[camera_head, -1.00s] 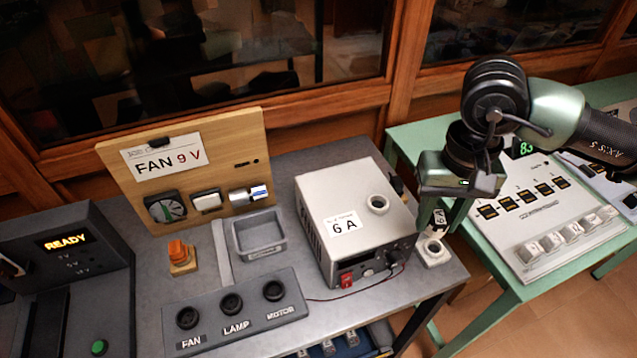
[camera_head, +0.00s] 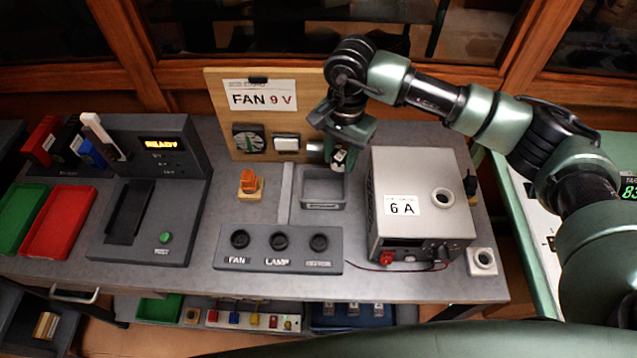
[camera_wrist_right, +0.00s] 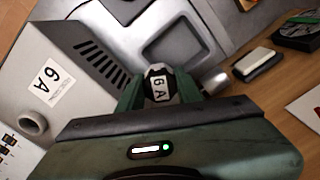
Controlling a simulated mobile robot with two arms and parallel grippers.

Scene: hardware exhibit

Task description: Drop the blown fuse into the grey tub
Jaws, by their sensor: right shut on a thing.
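The fuse (camera_head: 339,157), a small white and dark piece marked 6 A, is between the fingers of my right gripper (camera_head: 338,160). It also shows in the right wrist view (camera_wrist_right: 158,84), where the gripper is shut on it. The grey tub (camera_head: 320,188) is a shallow open square box on the bench. The fuse hangs above the tub's back right part, apart from its floor. The tub also shows beyond the fuse in the right wrist view (camera_wrist_right: 182,38). My left gripper is not in view.
A grey power supply (camera_head: 420,180) labelled 6 A stands close right of the tub, with a small fuse socket (camera_head: 482,262) beside it. A switch panel (camera_head: 278,248) lies in front; an orange switch (camera_head: 249,182) is left.

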